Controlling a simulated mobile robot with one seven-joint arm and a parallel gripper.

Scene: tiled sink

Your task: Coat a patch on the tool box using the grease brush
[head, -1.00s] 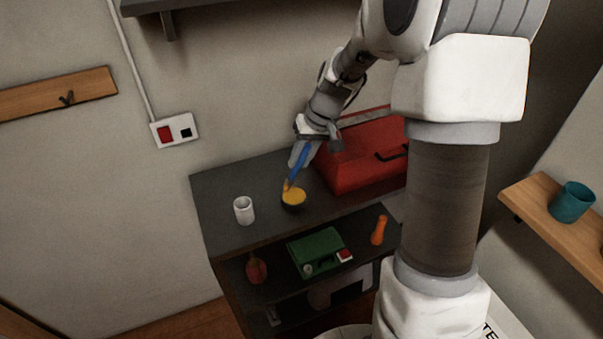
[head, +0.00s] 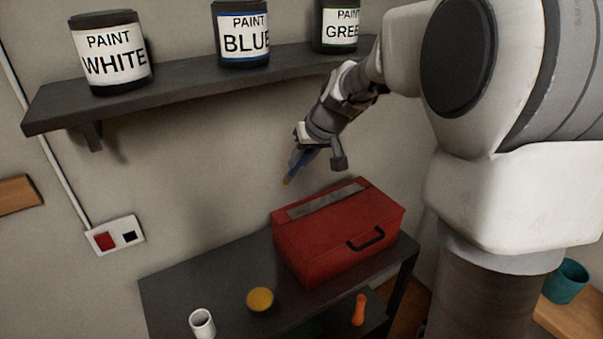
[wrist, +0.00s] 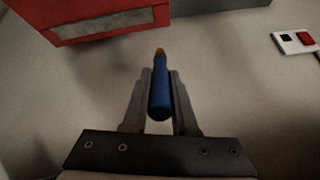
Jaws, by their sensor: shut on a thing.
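The red tool box (head: 335,240) stands on the dark bench top, with a grey strip (head: 325,198) along its lid and a black handle on its front. My gripper (head: 304,158) is shut on the blue-handled grease brush (head: 293,176), held in the air above and behind the box's left end, tip pointing down and left. In the wrist view the brush (wrist: 160,95) lies between the two fingers, its orange-brown tip apart from the tool box (wrist: 95,20). A small dish of yellow grease (head: 260,299) sits on the bench, left of the box.
A white cup (head: 202,323) stands left of the grease dish. A wall shelf (head: 190,82) with paint cans (head: 243,35) is above. An orange-handled object (head: 359,309) is on the lower level. A wall switch plate (head: 115,234) is at left.

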